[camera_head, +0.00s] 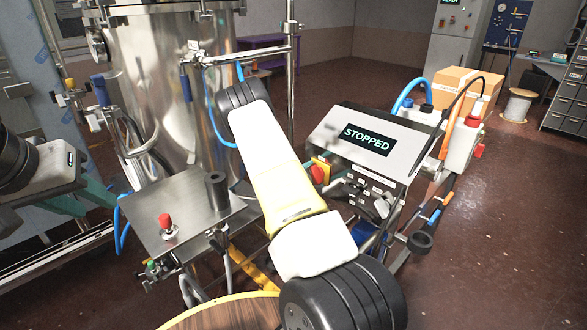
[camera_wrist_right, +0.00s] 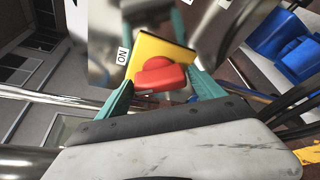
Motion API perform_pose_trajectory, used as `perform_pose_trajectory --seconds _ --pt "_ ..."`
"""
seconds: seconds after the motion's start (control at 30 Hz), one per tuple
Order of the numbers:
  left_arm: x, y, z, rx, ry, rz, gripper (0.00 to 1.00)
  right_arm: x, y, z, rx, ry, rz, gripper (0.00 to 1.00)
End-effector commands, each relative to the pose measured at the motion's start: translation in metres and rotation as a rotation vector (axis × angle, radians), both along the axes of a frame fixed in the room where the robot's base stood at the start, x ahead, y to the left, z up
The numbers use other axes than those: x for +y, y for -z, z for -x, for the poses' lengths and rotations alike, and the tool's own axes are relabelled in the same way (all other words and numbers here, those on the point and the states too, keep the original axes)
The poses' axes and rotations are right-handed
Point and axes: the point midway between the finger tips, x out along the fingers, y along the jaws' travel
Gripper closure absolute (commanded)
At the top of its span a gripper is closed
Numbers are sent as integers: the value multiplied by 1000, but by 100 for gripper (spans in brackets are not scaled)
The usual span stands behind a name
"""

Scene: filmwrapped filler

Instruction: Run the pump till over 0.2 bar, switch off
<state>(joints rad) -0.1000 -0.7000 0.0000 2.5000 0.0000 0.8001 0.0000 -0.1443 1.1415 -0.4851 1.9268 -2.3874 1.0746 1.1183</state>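The control box display (camera_head: 366,139) reads "STOPPED" in the head view. A red rotary switch (camera_head: 319,172) on a yellow plate sits at the box's left edge, partly behind my right arm. In the right wrist view the red handle (camera_wrist_right: 162,78) lies across the yellow plate, beside a small white label (camera_wrist_right: 123,56). My right gripper (camera_wrist_right: 163,82) has its teal fingers apart, one on each side of the handle; I cannot tell whether they touch it. No pressure reading is legible.
A large steel tank (camera_head: 165,80) stands behind a steel side plate (camera_head: 180,215) with a red button (camera_head: 166,222). Hoses and cables run around the control box. A cardboard box (camera_head: 462,84) and a spool (camera_head: 517,105) are behind it. The floor at the right is clear.

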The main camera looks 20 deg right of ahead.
Motion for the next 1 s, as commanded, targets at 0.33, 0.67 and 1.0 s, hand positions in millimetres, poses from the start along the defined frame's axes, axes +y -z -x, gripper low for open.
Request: perform_pose_trajectory --seconds 0.33,0.67,1.0 --pt "0 0 0 0 0 0 64 0 0 0 1 0 0 73" --pt "0 0 0 0 0 0 64 1 -1 -1 91 0 36 73" --pt "0 0 0 0 0 0 64 2 -2 -2 352 -1 144 73"
